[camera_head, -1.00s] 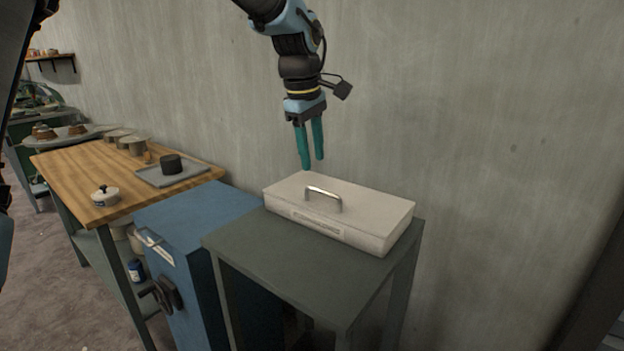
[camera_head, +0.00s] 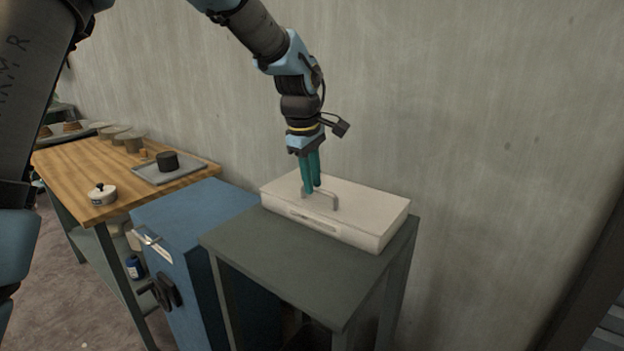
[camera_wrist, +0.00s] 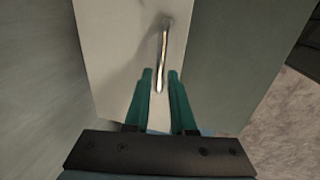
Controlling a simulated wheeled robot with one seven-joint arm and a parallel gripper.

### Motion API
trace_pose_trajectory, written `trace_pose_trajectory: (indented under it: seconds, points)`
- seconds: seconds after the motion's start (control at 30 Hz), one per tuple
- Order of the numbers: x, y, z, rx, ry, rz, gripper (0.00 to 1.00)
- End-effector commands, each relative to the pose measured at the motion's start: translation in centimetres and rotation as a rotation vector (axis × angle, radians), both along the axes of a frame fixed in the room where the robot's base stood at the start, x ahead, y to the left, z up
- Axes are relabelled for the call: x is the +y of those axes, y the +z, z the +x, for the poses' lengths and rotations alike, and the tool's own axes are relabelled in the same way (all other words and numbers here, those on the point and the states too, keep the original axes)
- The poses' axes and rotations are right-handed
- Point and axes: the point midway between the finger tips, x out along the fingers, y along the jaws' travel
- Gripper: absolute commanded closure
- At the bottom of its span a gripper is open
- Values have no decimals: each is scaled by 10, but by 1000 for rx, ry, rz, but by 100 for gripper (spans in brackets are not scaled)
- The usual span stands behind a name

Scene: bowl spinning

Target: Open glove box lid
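The glove box (camera_head: 375,222) is a shallow cream-white box with a flat lid, shut, and a label on its front side. A metal bar handle (camera_head: 334,202) arches up from the lid. My gripper (camera_head: 310,190) points down with its teal fingers at the left end of the handle. In the wrist view the two fingertips (camera_wrist: 160,72) stand a little apart, on either side of the near end of the handle (camera_wrist: 163,50). I cannot tell whether they touch it. The fingers partly hide the handle's left end in the head view.
The glove box rests on a dark grey table (camera_head: 290,255) against a concrete wall. A blue cabinet (camera_head: 180,225) stands to the left. Beyond it a wooden workbench (camera_head: 85,160) holds a grey tray (camera_head: 190,172) with a dark cylinder and a small lidded white pot (camera_head: 103,196).

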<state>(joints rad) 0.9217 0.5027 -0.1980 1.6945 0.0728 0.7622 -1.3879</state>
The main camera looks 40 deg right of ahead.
Motion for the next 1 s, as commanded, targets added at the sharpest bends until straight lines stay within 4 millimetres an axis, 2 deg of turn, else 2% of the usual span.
trace_pose_trajectory:
  seconds: [0.03,0.2,1.0]
  points:
    - [0,0,0,0,0,0,84]
    - [0,0,0,0,0,0,100]
    - [0,0,0,0,0,1,100]
